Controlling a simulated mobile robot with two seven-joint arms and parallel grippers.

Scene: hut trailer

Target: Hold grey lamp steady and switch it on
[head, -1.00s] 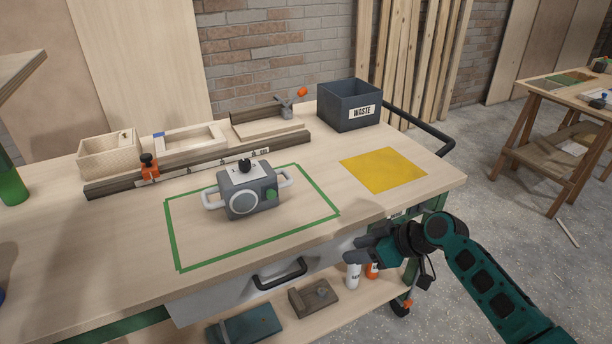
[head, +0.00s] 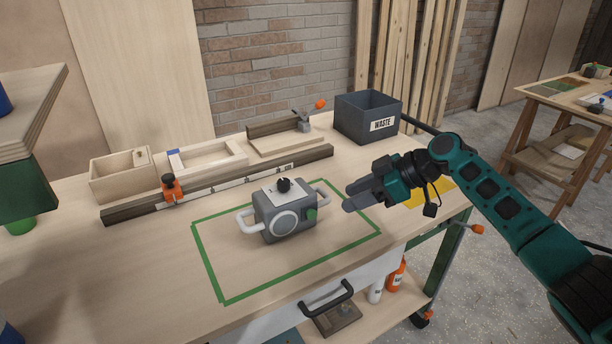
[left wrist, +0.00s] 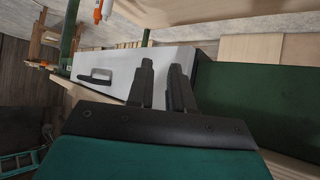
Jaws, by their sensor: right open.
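The grey lamp (head: 285,222) stands upright on the workbench, inside a green taped outline (head: 215,278). It has a round pale lens in front, a white handle on each side, a black knob (head: 283,185) on top and a green knob (head: 311,214) at its right front. My right gripper (head: 348,197) is open and empty, to the right of the lamp and apart from it, fingers pointing left. My left gripper (left wrist: 162,72) shows in the left wrist view, its fingers apart with nothing between them. The lamp is not visible there.
A waste bin (head: 355,118) stands at the back right. A yellow square (head: 441,192) lies partly behind my right gripper. A rail (head: 240,179) with an orange clamp (head: 172,190) and wooden trays line the back. The bench front between them is clear.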

